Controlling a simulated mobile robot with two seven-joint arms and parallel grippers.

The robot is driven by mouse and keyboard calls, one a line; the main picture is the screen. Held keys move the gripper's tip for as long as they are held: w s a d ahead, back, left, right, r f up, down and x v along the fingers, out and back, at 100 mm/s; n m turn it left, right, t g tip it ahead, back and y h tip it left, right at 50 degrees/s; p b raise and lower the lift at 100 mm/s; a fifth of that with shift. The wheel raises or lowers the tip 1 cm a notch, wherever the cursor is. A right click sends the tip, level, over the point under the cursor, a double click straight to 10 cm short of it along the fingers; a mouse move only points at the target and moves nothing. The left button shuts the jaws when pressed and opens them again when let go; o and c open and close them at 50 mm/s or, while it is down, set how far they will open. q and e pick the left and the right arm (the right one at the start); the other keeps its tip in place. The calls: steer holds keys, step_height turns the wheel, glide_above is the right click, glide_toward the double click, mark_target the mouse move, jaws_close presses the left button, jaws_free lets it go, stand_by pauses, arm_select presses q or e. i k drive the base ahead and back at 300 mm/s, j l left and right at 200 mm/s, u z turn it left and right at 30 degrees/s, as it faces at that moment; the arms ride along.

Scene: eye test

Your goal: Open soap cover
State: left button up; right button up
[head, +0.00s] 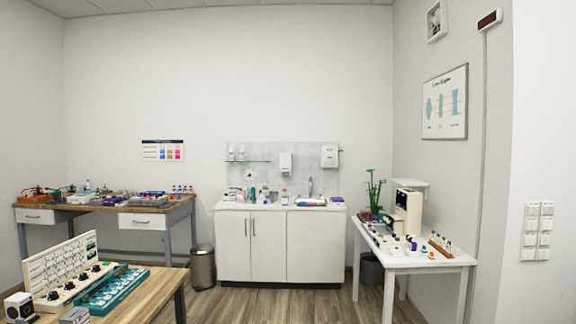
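Two white boxes hang on the tiled wall panel above the sink counter, far across the room. The smaller wall box (285,163) is on the left, and the larger wall box (330,156) is on the right. Either could be the soap dispenser; at this distance I cannot tell which, nor whether a cover is open. Several small bottles (284,197) stand on the counter below. Neither of my grippers shows in the head view.
A white sink cabinet (266,245) stands under the boxes, with a bin (202,268) to its left. A wooden table (150,297) is near at left, a workbench (187,211) behind it. A white table (440,261) with instruments stands at right. Open floor (285,305) lies between.

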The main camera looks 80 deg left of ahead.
mark_target(286, 158)
steer(key=u, duration=2.65)
steer(key=i, duration=5.75)
